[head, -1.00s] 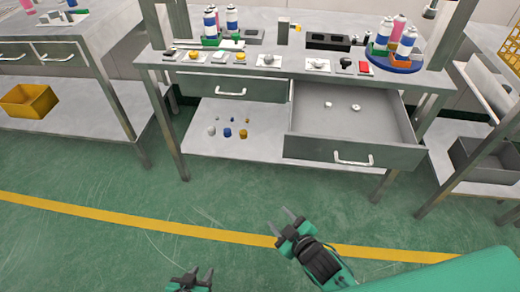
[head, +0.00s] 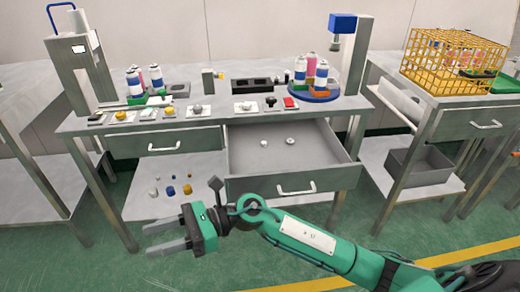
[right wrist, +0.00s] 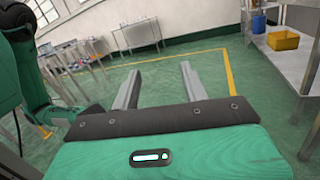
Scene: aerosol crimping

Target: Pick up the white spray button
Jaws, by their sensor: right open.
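Two small white pieces, which look like spray buttons, lie apart in the open drawer: one at the left (head: 265,142) and one nearer its middle (head: 290,141). Other small white pieces sit on the table top (head: 196,108) and the lower shelf (head: 153,191); I cannot tell which of these are spray buttons. My right gripper (head: 147,238) is open and empty, low in front of the table, left of the drawer, pointing left. In the right wrist view its two fingers (right wrist: 160,80) are spread with nothing between them. My left gripper is not in view.
The open drawer (head: 297,185) juts out above my right forearm. A blue round stand (head: 313,95) with cans is on the table's right end; a press stands at the left. A yellow wire basket (head: 455,60) is on the right bench. Green floor lies in front.

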